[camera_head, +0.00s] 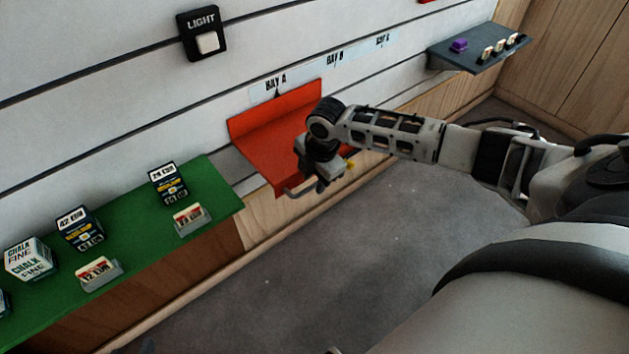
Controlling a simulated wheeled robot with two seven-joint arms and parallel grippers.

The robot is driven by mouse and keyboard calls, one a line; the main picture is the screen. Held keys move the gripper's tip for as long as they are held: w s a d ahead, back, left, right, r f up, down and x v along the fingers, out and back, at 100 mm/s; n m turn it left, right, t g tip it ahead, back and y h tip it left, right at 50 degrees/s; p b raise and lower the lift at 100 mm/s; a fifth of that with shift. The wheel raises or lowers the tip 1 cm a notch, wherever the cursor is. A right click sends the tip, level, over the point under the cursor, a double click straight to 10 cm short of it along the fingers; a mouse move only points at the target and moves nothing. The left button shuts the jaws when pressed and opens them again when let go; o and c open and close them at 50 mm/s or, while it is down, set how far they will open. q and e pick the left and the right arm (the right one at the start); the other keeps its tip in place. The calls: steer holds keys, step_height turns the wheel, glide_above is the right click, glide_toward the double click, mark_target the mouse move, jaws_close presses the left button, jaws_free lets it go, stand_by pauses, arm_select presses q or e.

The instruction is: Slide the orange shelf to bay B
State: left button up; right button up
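The orange shelf (262,130) hangs on the slatted wall under the label BAY A (276,83), whose small dark pointer is just above the shelf's back edge. The labels BAY B (335,58) and BAY C (383,40) are further right along the same strip. My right gripper (316,178) is at the shelf's front right edge, beside a grey bar-like handle (290,191). The hand hides the shelf's right front part, and I cannot tell whether the fingers are closed on the handle. My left gripper is not in view.
A green shelf (128,225) with small boxes and price cards stands to the left, near the orange shelf. A grey shelf (470,60) with small items is at the far right. The wall under bays B and C looks clear. A light switch (203,36) is above.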

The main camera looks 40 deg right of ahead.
arm_select(q)
steer(key=shift+r, duration=0.1)
arm_select(e)
steer(key=shift+f, duration=0.3)
arm_select(q)
steer(key=shift+s, duration=0.1)
